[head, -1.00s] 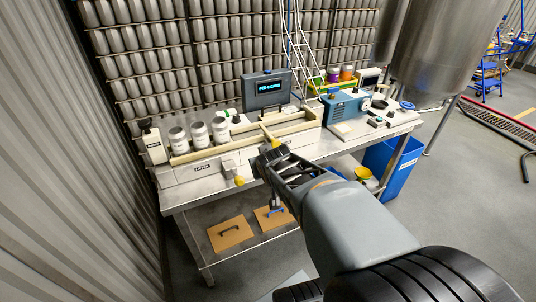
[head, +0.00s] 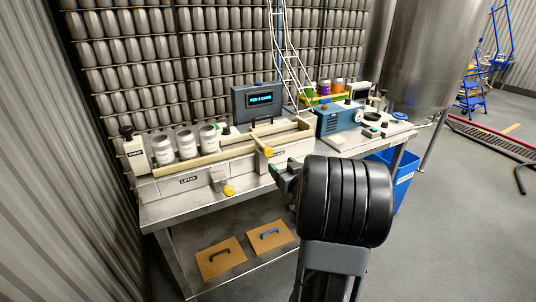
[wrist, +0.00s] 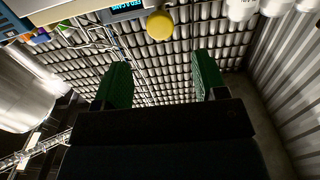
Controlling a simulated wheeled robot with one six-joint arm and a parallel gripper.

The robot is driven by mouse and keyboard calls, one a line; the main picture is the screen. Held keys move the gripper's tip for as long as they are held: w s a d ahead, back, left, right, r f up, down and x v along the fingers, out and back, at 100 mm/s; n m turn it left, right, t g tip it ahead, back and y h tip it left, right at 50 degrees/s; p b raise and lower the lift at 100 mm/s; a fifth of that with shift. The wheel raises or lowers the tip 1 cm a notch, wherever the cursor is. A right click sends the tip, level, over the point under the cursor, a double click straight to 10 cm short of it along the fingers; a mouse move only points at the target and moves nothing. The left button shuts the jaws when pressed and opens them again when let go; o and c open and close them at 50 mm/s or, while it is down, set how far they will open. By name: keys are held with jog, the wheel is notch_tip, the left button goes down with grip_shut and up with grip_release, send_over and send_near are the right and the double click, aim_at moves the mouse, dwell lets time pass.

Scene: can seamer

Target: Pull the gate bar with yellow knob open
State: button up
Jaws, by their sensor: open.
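The gate bar (head: 259,139) is a pale bar running across the beige rail on the bench, below the display. Its yellow knob (head: 267,152) is at the near end. The knob also shows large in the wrist view (wrist: 160,24), top centre, beyond the fingertips and roughly in line with the gap between them. My gripper (head: 284,168) is just right of and below the knob in the head view. Its green-padded fingers (wrist: 160,78) are apart, with nothing between them. The knob appears clear of the fingers. My dark wrist hides part of the bench front.
A second yellow knob (head: 229,190) sits on the lifter front, lower left. White cans (head: 185,143) stand on the rail to the left. The display (head: 259,101) stands behind the bar. A blue machine (head: 339,118) is to the right, with a blue bin (head: 404,180) beyond.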

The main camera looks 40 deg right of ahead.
aim_at(269, 153)
jog(key=w, duration=0.3)
jog(key=w+d, duration=0.1)
jog(key=w, duration=0.5)
jog(key=shift+w+d+p, duration=0.15)
jog(key=shift+w+p, duration=0.15)
jog(key=shift+w, duration=0.05)
jog(key=shift+c, duration=0.4)
